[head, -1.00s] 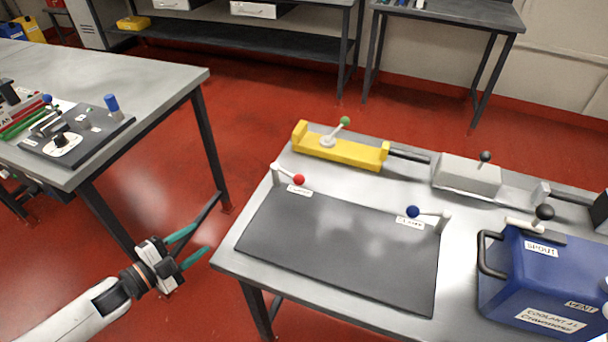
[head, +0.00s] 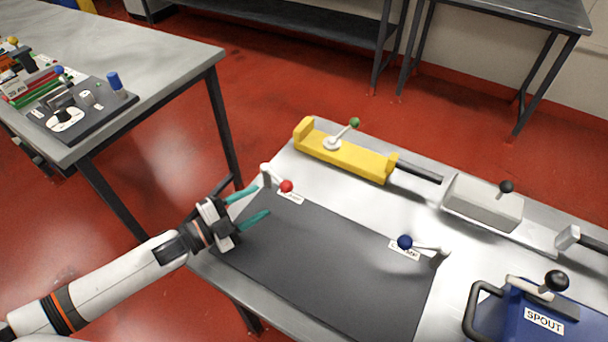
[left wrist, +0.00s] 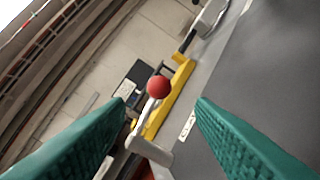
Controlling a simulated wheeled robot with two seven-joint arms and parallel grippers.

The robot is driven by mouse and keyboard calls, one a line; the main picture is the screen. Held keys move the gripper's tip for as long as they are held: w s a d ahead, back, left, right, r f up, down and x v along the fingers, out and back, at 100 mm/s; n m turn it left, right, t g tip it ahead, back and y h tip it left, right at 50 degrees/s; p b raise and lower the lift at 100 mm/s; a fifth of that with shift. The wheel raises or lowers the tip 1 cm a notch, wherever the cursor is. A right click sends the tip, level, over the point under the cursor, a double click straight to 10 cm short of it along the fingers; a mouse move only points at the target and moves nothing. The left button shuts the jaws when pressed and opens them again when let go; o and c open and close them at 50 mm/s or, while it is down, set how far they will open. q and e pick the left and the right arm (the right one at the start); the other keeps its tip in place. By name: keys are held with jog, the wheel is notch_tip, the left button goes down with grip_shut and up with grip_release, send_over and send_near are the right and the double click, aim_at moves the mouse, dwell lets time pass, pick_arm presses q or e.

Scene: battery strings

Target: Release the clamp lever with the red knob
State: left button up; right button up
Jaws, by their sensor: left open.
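The clamp lever with the red knob (head: 286,186) stands at the back left corner of the dark mat (head: 320,250). Its pale arm runs from a short white post (head: 265,174) to the knob. In the left wrist view the red knob (left wrist: 158,87) and its white arm show beyond and between the fingers. My left gripper (head: 256,204) is open and empty, with teal fingers just left of and in front of the knob, apart from it, over the mat's left edge. My right gripper is not in view.
A second lever with a blue knob (head: 405,242) is at the mat's right. A yellow fixture (head: 345,155) with a green knob lies behind. A blue SPOUT container (head: 570,325) is at lower right. Another bench (head: 150,50) stands at left, with red floor between.

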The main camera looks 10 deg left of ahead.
aim_at(290, 184)
pick_arm(q)
jog(key=x, duration=0.4)
jog(key=shift+w+d+r+p, duration=0.1)
jog(key=shift+w+r+p, duration=0.1)
jog(key=shift+p, duration=0.15)
jog(key=x, duration=0.5)
jog(key=shift+w+d+f+p, duration=0.15)
jog(key=shift+d+f+p, duration=0.1)
jog(key=shift+p, duration=0.1)
jog(key=shift+w+d, duration=0.3)
jog(key=shift+d, duration=0.05)
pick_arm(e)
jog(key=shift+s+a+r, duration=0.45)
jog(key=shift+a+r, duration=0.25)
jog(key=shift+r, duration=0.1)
pick_arm(q)
grip_shut()
